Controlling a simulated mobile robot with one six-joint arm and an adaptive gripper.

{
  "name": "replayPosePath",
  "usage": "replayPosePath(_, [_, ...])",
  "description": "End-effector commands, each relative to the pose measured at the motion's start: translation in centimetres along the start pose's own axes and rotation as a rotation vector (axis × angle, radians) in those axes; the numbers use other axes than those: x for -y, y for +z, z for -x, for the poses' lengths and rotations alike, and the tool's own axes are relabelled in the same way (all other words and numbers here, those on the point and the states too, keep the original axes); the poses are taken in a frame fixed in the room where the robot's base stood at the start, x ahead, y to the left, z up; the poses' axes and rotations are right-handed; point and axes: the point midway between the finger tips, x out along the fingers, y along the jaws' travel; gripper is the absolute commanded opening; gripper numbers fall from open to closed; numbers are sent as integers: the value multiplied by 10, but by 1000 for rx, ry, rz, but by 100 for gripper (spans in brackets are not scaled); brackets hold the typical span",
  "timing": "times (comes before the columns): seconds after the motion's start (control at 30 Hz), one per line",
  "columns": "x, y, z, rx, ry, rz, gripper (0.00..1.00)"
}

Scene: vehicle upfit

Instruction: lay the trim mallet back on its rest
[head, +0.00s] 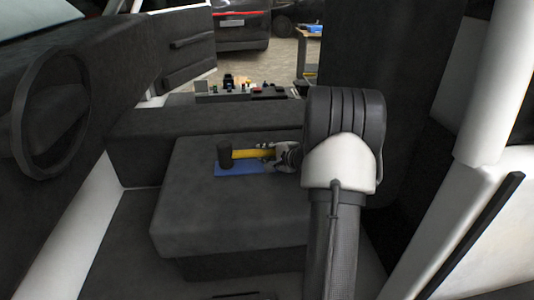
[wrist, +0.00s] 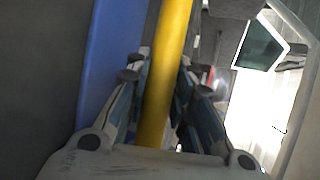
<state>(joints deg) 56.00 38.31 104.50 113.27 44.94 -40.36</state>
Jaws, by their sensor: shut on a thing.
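The trim mallet has a black head (head: 224,155) and a yellow handle (head: 247,153). My gripper (head: 273,154) is shut on the handle, to the right of the head. In the wrist view the yellow handle (wrist: 166,75) runs between the two fingers of my gripper (wrist: 162,70). A flat blue pad (head: 235,171), which looks like the rest, lies on the dark seat under the mallet. The pad also shows left of the handle in the wrist view (wrist: 112,55). I cannot tell whether the mallet touches the pad. My arm hides the area to the right.
The dark seat block (head: 225,215) has free room in front of the pad. A steering wheel (head: 48,108) stands at left. Several small items sit on a surface (head: 240,92) behind the seat. A dark upright panel (head: 385,50) stands behind my arm.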

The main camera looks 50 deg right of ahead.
Motion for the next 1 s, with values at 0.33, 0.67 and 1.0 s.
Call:
replayPosePath(0.33, [-4, -1, -2, 0, -3, 0, 0])
replayPosePath(0.67, [-4, -1, -2, 0, -2, 0, 0])
replayPosePath(1.0, [-5, -1, -2, 0, -1, 0, 44])
